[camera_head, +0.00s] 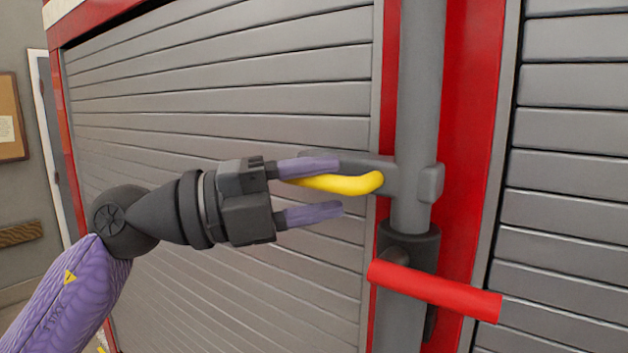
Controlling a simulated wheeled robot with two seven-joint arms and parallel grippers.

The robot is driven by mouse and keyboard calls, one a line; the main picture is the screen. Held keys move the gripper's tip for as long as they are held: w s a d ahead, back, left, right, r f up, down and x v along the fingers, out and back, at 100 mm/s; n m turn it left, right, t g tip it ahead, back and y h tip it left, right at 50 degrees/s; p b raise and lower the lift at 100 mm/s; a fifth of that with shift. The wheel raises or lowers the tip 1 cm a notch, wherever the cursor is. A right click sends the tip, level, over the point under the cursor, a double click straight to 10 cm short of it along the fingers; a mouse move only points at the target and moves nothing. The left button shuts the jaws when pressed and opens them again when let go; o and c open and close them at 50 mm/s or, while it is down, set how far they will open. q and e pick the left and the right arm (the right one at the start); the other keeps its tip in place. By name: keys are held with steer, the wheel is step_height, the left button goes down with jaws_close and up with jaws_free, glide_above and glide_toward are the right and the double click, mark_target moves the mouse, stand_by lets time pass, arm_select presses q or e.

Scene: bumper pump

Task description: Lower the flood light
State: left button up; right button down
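A thick grey vertical pole (421,80) stands in front of the red frame of the truck body; the lamp head of the flood light is not in view. A grey bracket (400,178) juts left from the pole and carries a yellow handle (345,183). Below it, a red bar handle (435,290) crosses the dark collar (408,250) that the pole sits in. My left gripper (311,190) points right with its two purple fingers apart. The upper finger overlaps the yellow handle in the view, and the lower one is below it. I cannot tell whether they touch. My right gripper is not in view.
Grey slatted shutters stand behind, one large at left (230,110) and one at right (570,180), with red frame strips (468,130) around them. A brown notice board (12,125) hangs on the far left wall.

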arm_select(q)
steer(key=shift+o, duration=0.2)
steer(key=shift+r, duration=0.15)
steer(key=shift+a, duration=0.4)
steer(key=s+a+f+b, duration=0.1)
steer(key=a+b, duration=0.2)
steer(key=a, duration=0.6)
steer(key=shift+s+f, duration=0.2)
steer(key=shift+s, duration=0.05)
steer(key=shift+w+f, duration=0.1)
